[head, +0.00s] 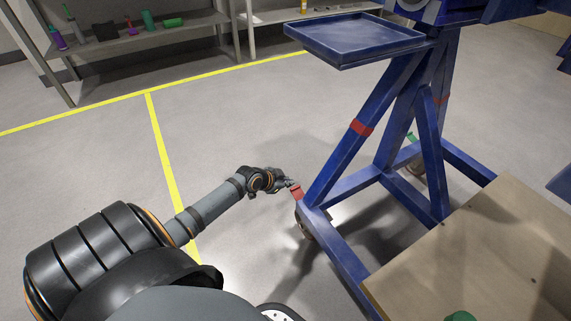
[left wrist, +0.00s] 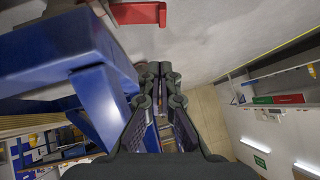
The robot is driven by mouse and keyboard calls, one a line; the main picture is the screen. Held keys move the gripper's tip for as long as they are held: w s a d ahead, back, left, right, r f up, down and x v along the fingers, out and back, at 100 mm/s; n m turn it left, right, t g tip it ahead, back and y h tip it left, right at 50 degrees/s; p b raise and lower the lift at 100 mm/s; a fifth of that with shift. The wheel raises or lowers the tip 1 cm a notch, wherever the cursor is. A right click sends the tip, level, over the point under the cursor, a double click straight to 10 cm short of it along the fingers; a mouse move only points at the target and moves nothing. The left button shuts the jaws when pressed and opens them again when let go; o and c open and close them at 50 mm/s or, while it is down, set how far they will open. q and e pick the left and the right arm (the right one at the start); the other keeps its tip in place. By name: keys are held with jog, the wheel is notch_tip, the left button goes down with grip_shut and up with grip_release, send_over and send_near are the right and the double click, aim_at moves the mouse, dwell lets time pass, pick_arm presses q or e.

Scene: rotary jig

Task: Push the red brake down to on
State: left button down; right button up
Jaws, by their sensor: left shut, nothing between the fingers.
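The red brake (head: 297,191) is a small red lever by the caster at the near left corner of the blue jig's base (head: 340,255). It also shows as a flat red tab at the top edge of the left wrist view (left wrist: 138,14). My left gripper (head: 288,183) is low by the brake. In the left wrist view its fingers (left wrist: 155,70) are shut and empty, with a gap in the picture between them and the brake. Whether any part touches the brake I cannot tell. My right gripper is not in view.
The jig's blue tray (head: 355,37) stands above and behind the brake. A wooden board (head: 480,255) lies at the lower right. A grey shelf (head: 140,37) with small items stands at the back left. The floor left of the jig is clear, with yellow lines (head: 160,140).

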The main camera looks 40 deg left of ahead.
aim_at(298, 187)
pick_arm(q)
jog(key=b+x, duration=0.1)
jog(key=x, duration=0.2)
jog(key=b+x, duration=0.2)
jog(key=x, duration=0.1)
jog(key=shift+s+f+b, duration=0.15)
jog(key=shift+f+b, duration=0.15)
jog(key=shift+f, duration=0.05)
jog(key=shift+a+f+b, duration=0.2)
jog(key=shift+f+b, duration=0.2)
jog(key=shift+f, duration=0.1)
jog(key=shift+a+f+b, duration=0.2)
jog(key=shift+f+b, duration=0.2)
jog(key=shift+f, duration=0.15)
jog(key=shift+a+f, duration=0.1)
jog(key=shift+f, duration=0.25)
jog(key=shift+a+b, duration=0.1)
jog(key=shift+b, duration=0.25)
